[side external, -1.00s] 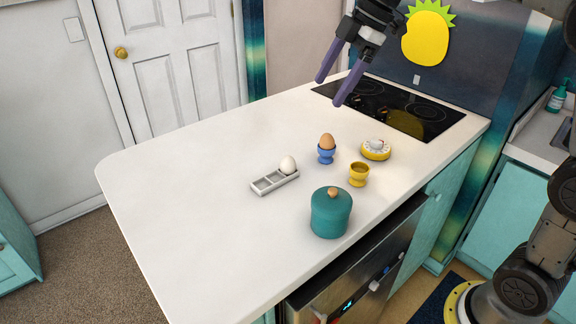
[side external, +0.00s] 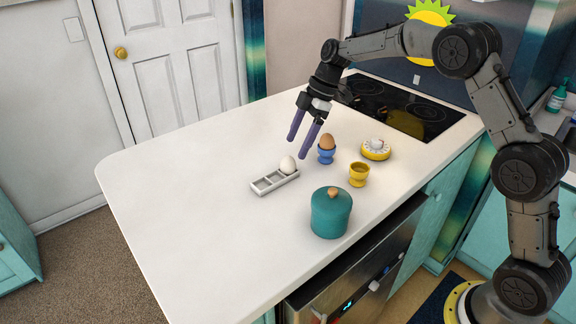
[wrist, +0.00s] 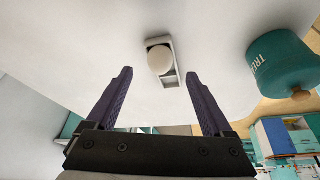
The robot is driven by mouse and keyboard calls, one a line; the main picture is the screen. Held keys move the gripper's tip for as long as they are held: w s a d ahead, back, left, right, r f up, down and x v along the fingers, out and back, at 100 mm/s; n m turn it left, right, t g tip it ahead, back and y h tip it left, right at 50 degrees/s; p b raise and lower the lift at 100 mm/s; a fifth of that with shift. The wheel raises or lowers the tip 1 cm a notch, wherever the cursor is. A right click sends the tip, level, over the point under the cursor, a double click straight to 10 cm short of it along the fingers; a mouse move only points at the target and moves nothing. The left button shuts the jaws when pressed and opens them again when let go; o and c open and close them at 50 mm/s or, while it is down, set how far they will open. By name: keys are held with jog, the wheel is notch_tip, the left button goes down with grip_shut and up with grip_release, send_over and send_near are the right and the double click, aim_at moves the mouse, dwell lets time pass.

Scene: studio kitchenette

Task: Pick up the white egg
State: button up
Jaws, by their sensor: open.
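The white egg (side external: 288,164) sits in the far right end compartment of a small white tray (side external: 262,188) on the white counter. In the wrist view the egg (wrist: 159,59) lies ahead of my fingertips, between their lines, with the tray (wrist: 171,79) around it. My gripper (side external: 298,148) is open and empty, its purple fingers pointing down above the counter, just beyond the egg and apart from it. The open fingers also show in the wrist view (wrist: 158,73).
A brown egg (side external: 327,142) stands in a blue egg cup (side external: 326,156) close to the right of my fingers. A yellow cup (side external: 358,175), a yellow timer (side external: 376,150) and a teal lidded jar (side external: 331,214) stand nearby. The counter's left side is clear.

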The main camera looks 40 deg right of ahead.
aim_at(290, 159)
jog(key=shift+x, duration=2.95)
jog(key=shift+a, duration=0.1)
jog(key=shift+c, duration=0.3)
grip_shut()
jog(key=shift+r, duration=0.1)
